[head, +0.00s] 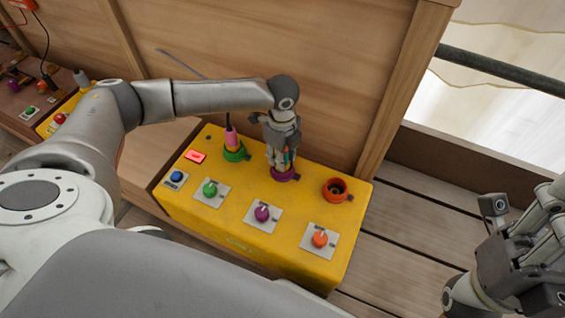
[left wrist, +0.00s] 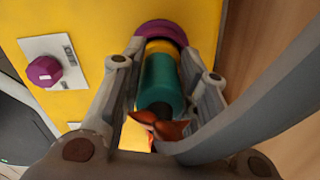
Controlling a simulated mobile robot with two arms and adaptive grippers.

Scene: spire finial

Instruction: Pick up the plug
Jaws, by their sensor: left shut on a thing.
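The plug (left wrist: 161,78) is a teal cylinder with a yellow band in the left wrist view. Its far end meets the purple socket (left wrist: 160,30); I cannot tell how deep it sits. My left gripper (left wrist: 163,55) is shut on the plug, with one finger along each side. In the head view my left gripper (head: 281,163) points down over the purple socket (head: 285,176) and hides most of the plug. An orange piece and a thick grey cable (left wrist: 265,90) show at the plug's near end. My right gripper (head: 510,262) hangs empty at the right edge; its finger opening is unclear.
The yellow box (head: 240,225) has a pink plug (head: 231,138) in its green socket, an empty orange socket (head: 336,189), and blue, green, purple and orange controls. A red light (head: 195,156) glows. A wooden wall (head: 330,70) stands close behind. Planks right of the box are clear.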

